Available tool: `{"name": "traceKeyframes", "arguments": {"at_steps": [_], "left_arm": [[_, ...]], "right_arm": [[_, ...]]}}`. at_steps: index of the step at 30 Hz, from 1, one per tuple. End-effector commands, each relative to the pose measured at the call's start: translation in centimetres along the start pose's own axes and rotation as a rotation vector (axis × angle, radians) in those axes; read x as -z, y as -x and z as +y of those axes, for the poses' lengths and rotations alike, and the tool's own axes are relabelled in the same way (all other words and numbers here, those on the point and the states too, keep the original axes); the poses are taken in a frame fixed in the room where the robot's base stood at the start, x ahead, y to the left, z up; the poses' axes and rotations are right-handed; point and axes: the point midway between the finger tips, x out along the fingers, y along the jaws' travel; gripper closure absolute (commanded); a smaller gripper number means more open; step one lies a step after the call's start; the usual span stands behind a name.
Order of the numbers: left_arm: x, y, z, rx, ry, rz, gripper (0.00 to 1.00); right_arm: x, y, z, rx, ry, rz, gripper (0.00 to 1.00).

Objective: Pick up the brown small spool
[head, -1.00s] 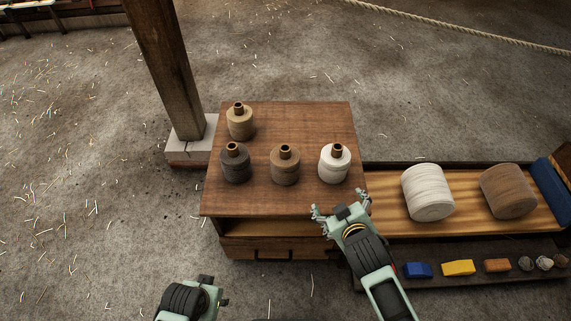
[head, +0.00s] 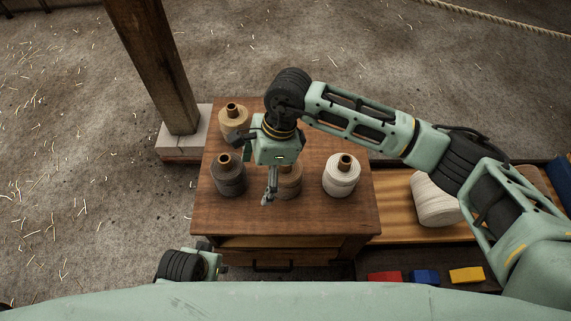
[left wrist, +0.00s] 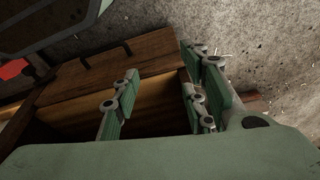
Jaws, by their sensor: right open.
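The brown small spool (head: 291,184) stands upright on the wooden cabinet top (head: 300,222), in the front row between the dark grey spool (head: 229,178) and the white spool (head: 341,178). My right gripper (head: 271,184) is open, pointing down over the brown spool and hiding much of it. In the head view I cannot tell whether its fingers touch the spool. My left gripper (head: 219,261) is low, in front of the cabinet's left side. In the left wrist view its fingers (left wrist: 160,97) are apart with nothing between them.
A tan spool (head: 234,121) stands at the back left of the top. A large white spool (head: 432,200) lies on the lower bench at right. Red (head: 384,277), blue (head: 424,276) and yellow (head: 466,275) blocks lie below.

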Motion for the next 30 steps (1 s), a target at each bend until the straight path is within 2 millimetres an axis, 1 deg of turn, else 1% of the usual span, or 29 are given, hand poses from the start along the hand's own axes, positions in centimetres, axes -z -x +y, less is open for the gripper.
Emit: {"name": "traceKeyframes", "arguments": {"at_steps": [1, 3, 5, 7, 14, 22, 25, 30], "left_arm": [[0.0, -0.1, 0.0, 0.0, 0.0, 0.002, 0.6], [0.2, 0.1, 0.0, 0.001, 0.001, 0.005, 0.6], [0.2, 0.3, -0.1, 0.001, 0.001, 0.005, 0.6], [0.4, 0.7, -0.1, 0.001, 0.001, 0.009, 0.6], [0.7, 1.7, -0.1, 0.002, 0.002, 0.014, 0.6], [1.3, 3.5, -0.2, 0.004, 0.004, 0.024, 0.6], [1.4, 3.9, -0.2, 0.004, 0.004, 0.025, 0.6], [1.4, 4.0, -0.2, 0.004, 0.004, 0.025, 0.6]], "right_arm": [[2.4, 0.2, -0.9, 0.022, 0.018, 0.098, 0.14], [4.6, 0.6, -1.6, 0.039, 0.033, 0.193, 0.14], [5.8, 0.8, -2.0, 0.049, 0.039, 0.244, 0.14], [6.6, 0.6, -2.2, 0.052, 0.04, 0.274, 0.14], [7.3, -1.8, -2.4, 0.051, 0.04, 0.278, 0.14], [7.9, -5.6, -2.9, 0.051, 0.038, 0.275, 0.14], [8.1, -6.3, -3.0, 0.052, 0.04, 0.275, 0.14], [8.1, -6.4, -3.0, 0.053, 0.041, 0.274, 0.14]]}}
